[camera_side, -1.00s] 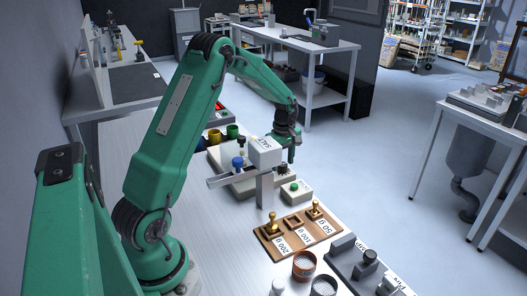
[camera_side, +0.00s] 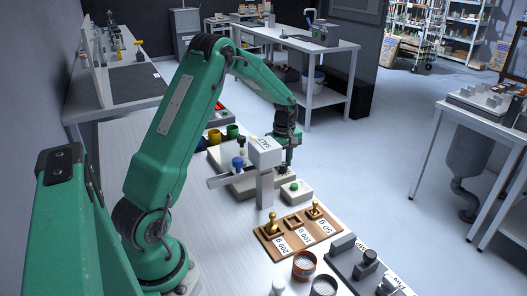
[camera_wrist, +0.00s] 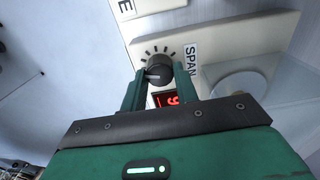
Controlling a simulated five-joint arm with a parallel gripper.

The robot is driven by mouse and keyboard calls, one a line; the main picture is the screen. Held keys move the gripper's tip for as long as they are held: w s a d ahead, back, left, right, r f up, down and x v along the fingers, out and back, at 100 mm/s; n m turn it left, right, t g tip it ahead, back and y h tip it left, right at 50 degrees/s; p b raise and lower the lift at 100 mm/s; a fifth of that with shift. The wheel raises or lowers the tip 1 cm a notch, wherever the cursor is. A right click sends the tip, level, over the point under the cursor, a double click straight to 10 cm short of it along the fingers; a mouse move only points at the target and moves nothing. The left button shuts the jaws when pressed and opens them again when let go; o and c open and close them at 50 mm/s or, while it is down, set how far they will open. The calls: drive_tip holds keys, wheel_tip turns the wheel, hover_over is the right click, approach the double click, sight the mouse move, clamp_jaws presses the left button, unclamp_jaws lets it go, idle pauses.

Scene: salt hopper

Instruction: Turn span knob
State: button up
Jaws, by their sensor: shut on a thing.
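The span knob (camera_wrist: 158,74) is a dark round knob with a light pointer line, in the wrist view. Tick marks ring it on a cream panel, beside a label reading SPAN (camera_wrist: 191,58). My gripper (camera_wrist: 160,78) has its two green fingers on either side of the knob, shut on it. In the side view my gripper (camera_side: 284,165) is low behind the white SALT hopper (camera_side: 265,152), which hides part of the panel; the knob cannot be made out there.
A red digital display (camera_wrist: 167,99) sits below the knob, partly covered by my gripper. In the side view, a wooden weight tray (camera_side: 271,241) with brass weights, a green-button box (camera_side: 292,192) and several coloured cups stand nearby.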

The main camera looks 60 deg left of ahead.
drive_tip(key=shift+m, duration=1.5)
drive_tip(key=o, duration=1)
drive_tip(key=shift+r, duration=0.1)
drive_tip(key=shift+r, duration=3.9)
